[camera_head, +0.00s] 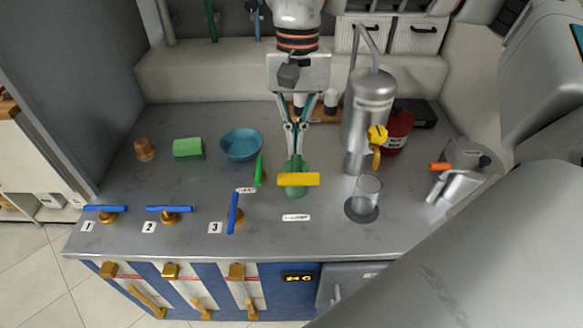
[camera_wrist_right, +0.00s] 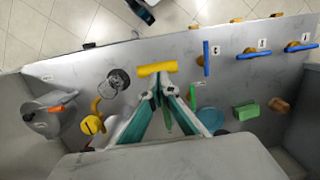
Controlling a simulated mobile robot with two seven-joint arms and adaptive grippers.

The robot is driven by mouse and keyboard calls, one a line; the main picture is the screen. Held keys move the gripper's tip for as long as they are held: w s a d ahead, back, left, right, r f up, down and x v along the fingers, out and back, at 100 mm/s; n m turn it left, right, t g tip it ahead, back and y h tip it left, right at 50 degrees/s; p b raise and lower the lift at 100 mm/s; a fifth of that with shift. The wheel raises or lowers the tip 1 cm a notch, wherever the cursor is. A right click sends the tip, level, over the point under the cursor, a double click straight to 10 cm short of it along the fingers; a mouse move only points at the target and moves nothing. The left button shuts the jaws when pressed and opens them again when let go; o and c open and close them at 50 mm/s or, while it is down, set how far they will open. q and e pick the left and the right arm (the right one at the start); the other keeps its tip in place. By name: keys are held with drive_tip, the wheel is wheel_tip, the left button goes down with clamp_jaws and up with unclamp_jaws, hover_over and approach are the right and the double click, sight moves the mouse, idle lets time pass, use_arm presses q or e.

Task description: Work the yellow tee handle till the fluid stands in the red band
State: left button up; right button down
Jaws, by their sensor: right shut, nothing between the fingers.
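The yellow tee handle (camera_head: 298,179) lies crosswise on top of a rounded green body (camera_head: 295,192) near the middle of the counter. It also shows in the right wrist view (camera_wrist_right: 156,69), just beyond my fingertips. My right gripper (camera_head: 293,150) points down, shut and empty, just behind the handle; I cannot tell whether it touches it. An empty-looking clear glass (camera_head: 367,188) stands on a dark round pad under the silver dispenser (camera_head: 368,105). I cannot make out a fluid level or a clear red band. My left gripper is not in view.
A small green lever (camera_head: 259,170) stands close left of the tee. Behind are a blue bowl (camera_head: 241,144) and a green block (camera_head: 188,148). A metal jug (camera_head: 458,175) stands right.

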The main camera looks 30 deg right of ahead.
sight(298, 175)
drive_tip(key=shift+w+d+r, duration=0.25)
drive_tip(key=shift+d+r, duration=0.15)
drive_tip(key=shift+d, duration=0.15)
drive_tip(key=shift+f, duration=0.1)
drive_tip(key=f+b, duration=0.6)
drive_tip(key=shift+s+a, duration=0.15)
drive_tip(key=shift+s, duration=0.05)
drive_tip(key=shift+s+f+b, duration=0.1)
drive_tip(key=shift+f+b, duration=0.3)
drive_tip(key=shift+b, duration=0.3)
drive_tip(key=shift+f, duration=0.1)
